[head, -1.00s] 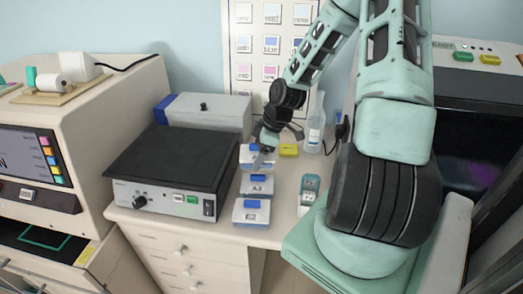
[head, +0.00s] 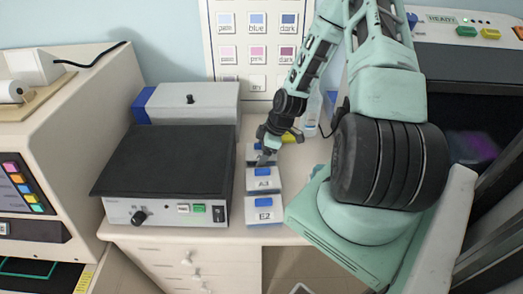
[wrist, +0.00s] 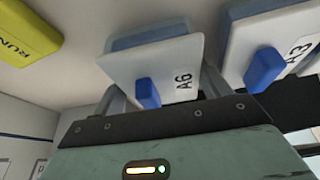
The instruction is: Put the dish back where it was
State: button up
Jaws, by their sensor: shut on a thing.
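A white dish labelled A6, with a blue knob on its lid, sits between the two fingers of my gripper (wrist: 160,92) in the wrist view (wrist: 178,62). My gripper is shut on it. In the head view my gripper (head: 264,158) is at the far end of a row of dishes and partly covers A6 (head: 253,151). Dish A3 (head: 264,184) is nearest to it, and dish E2 (head: 265,216) is at the front. A3 also shows at the right of the wrist view (wrist: 275,40). I cannot tell whether A6 touches the bench.
A black-topped hotplate (head: 165,165) stands left of the row, with a grey box (head: 190,103) behind it. A yellow RUN block (wrist: 25,32) is near A6. A bottle (head: 313,112) stands behind my arm. The bench front edge is just before E2.

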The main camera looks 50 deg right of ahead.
jog(key=shift+f, duration=0.15)
jog(key=o, duration=0.9)
jog(key=shift+o, duration=0.2)
